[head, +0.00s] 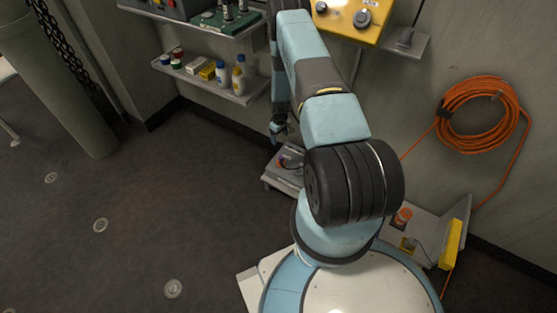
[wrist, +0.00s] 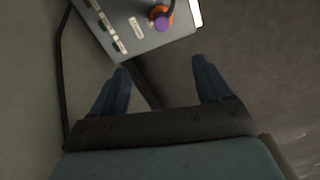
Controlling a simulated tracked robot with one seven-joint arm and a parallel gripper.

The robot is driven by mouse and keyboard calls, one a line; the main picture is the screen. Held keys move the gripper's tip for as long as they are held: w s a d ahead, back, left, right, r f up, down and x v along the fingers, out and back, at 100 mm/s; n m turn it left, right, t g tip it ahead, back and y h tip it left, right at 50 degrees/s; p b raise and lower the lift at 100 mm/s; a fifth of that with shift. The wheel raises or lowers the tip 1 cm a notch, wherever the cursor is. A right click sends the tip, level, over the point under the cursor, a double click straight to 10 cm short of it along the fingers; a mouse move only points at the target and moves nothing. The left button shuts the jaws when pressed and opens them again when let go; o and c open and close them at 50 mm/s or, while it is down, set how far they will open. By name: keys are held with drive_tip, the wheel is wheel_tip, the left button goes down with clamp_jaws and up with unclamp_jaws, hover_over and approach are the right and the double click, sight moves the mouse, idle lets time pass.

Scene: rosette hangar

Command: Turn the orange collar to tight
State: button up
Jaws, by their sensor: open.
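The orange collar (wrist: 154,12) sits on a grey box (wrist: 150,43) at the top of the wrist view. A purple round part (wrist: 162,23) and a dark cable or stem overlap it, so its setting cannot be read. My gripper (wrist: 160,65) is open and empty, its two blue fingers apart and pointing towards the box, short of the collar in the picture. In the head view my gripper (head: 279,130) hangs above a low shelf with a grey device (head: 288,161), partly hidden by my arm.
A wall shelf (head: 240,97) with small bottles and boxes is left of my arm. A yellow panel (head: 345,18) is above. An orange cable coil (head: 478,118) hangs at right. A low bench at right holds an orange item (head: 402,217).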

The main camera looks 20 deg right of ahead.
hover_over(281, 161)
drive_tip(key=w, duration=0.1)
wheel_tip(281, 161, down, 5)
drive_tip(key=f, duration=1.3)
drive_tip(key=shift+w+d+f, duration=0.25)
drive_tip(key=shift+d+f, duration=0.05)
drive_tip(key=shift+f, duration=0.05)
drive_tip(key=shift+c, duration=0.2)
